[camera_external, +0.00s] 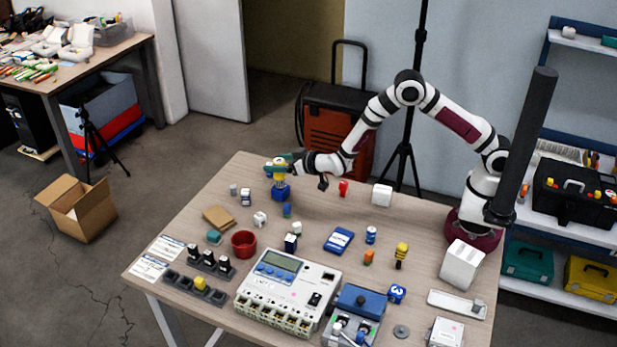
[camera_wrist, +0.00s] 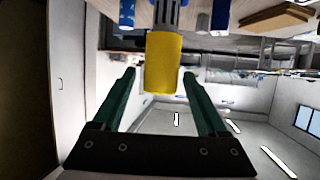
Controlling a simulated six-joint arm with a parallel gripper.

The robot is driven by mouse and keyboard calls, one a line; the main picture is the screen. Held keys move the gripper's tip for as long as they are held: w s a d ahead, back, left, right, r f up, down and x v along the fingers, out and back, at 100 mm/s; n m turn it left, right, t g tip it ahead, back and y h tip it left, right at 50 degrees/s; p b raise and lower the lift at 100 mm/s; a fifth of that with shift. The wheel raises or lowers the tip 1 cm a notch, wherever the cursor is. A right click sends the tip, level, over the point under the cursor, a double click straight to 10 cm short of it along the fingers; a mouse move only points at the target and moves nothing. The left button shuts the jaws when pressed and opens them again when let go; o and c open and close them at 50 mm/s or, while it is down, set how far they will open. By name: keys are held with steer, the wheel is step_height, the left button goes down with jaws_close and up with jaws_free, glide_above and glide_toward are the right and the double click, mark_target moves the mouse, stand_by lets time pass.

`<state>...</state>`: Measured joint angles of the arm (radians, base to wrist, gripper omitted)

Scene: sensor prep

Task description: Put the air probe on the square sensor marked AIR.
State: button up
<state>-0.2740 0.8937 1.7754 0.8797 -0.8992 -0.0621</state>
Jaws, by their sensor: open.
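A probe with a yellow cylinder (camera_wrist: 163,62) and a grey ribbed stem (camera_wrist: 170,14) shows between my fingers in the wrist view, which looks upside down. In the external view the yellow piece (camera_external: 280,177) stands upright on a blue square block (camera_external: 281,194) at the table's far left. I cannot read any AIR mark on the block. My gripper (camera_external: 278,167) is open at the yellow top; its green fingers (camera_wrist: 160,74) lie on both sides with gaps. A second yellow piece with black bands (camera_external: 402,252) stands at the right of the table.
A red cup (camera_external: 244,244), a brown block (camera_external: 218,218) and several small bottles are left and in front of the blue block. A large white meter (camera_external: 289,290) fills the front. A white cube (camera_external: 382,194) and a red piece (camera_external: 343,187) stand right of my gripper.

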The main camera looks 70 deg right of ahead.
steer(key=s+a+r+m+g+y, duration=0.15)
steer(key=s+r, duration=0.25)
steer(key=s, duration=0.5)
steer(key=s+a+r+g+y, duration=0.1)
steer(key=s+r+g+y, duration=0.2)
steer(key=s, duration=0.6)
steer(key=s+d+r+g, duration=0.1)
steer(key=s+d+g, duration=0.1)
steer(key=s, duration=0.7)
steer(key=s+d+r+m+g, duration=0.1)
steer(key=s+g, duration=0.3)
steer(key=s, duration=0.6)
steer(key=s+d+r+m+g, duration=0.1)
steer(key=s+d+r+g, duration=0.1)
steer(key=s, duration=0.7)
steer(key=shift+s+d+r+g, duration=0.35)
steer(key=shift+d+g, duration=0.1)
steer(key=shift+d, duration=0.1)
